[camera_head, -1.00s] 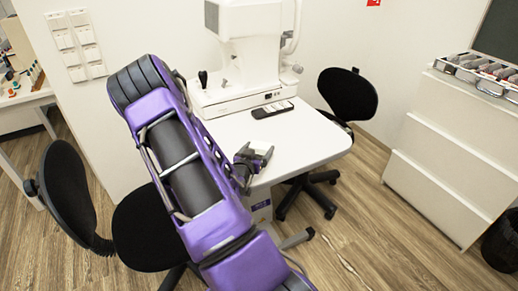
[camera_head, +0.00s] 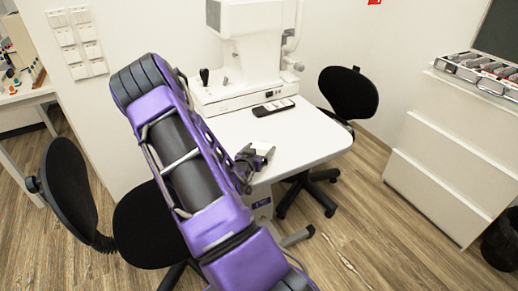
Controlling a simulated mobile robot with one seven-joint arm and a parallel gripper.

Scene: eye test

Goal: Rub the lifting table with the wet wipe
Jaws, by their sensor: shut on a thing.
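The lifting table (camera_head: 306,137) is a white table with rounded corners in the middle of the view, with a white eye-test machine (camera_head: 252,50) standing on its back part. My gripper (camera_head: 264,153) is low at the table's front left edge, partly hidden by my purple arm. It is shut on a small white thing, likely the wet wipe (camera_head: 262,147), which hardly stands out from the white tabletop. I cannot tell whether the wipe touches the table.
A dark handset with white parts (camera_head: 273,107) lies on the table in front of the machine. A black chair (camera_head: 347,93) stands at the right and a black stool (camera_head: 148,225) at the left. A white cabinet (camera_head: 450,150) holds an open lens case (camera_head: 482,70). The tabletop's right part is bare.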

